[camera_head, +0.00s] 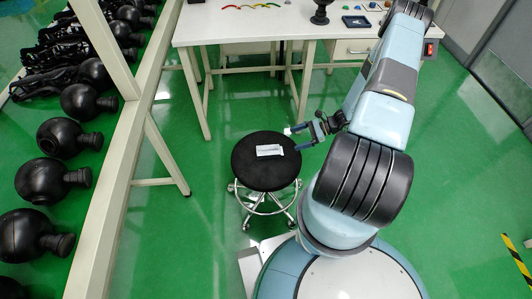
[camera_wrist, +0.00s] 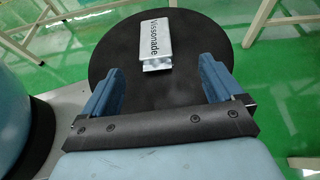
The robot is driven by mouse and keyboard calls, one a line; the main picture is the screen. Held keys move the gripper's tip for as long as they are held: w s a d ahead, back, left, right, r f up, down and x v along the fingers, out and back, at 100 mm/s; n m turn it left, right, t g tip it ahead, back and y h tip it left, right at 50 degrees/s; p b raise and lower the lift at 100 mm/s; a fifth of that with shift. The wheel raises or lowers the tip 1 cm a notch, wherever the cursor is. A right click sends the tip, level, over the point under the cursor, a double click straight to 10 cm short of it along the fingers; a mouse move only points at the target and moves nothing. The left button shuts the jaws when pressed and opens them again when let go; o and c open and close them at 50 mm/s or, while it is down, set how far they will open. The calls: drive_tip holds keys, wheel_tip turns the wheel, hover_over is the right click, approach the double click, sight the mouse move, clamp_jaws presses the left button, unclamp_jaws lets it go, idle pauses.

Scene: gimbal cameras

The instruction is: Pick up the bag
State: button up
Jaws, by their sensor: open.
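The bag (camera_head: 269,150) is a small white and silver packet lying on the black round seat of a stool (camera_head: 265,175). In the wrist view the bag (camera_wrist: 159,42) shows dark lettering and lies flat on the seat (camera_wrist: 115,60), ahead of my fingers. My gripper (camera_head: 296,140) is at the right side of the seat in the head view, just right of the bag. In the wrist view my gripper (camera_wrist: 160,82) has its two blue fingers spread wide, with nothing between the tips. The bag is apart from both fingers.
A white workbench (camera_head: 250,25) with small tools and a dark tray (camera_head: 356,22) stands behind the stool. A beige rack (camera_head: 140,100) with several black ball-shaped units (camera_head: 45,180) runs along the left. Green floor (camera_head: 180,240) is free left of the stool.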

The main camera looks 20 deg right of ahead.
sight(275, 149)
drive_tip(key=shift+s+a+f+m, duration=0.2)
drive_tip(key=shift+a+f+m, duration=0.1)
drive_tip(key=shift+f, duration=0.35)
drive_tip(key=x, duration=0.8)
drive_tip(key=shift+a, duration=0.1)
drive_tip(key=shift+x, duration=2.6)
drive_tip(key=shift+s, duration=0.2)
drive_tip(key=c, duration=1)
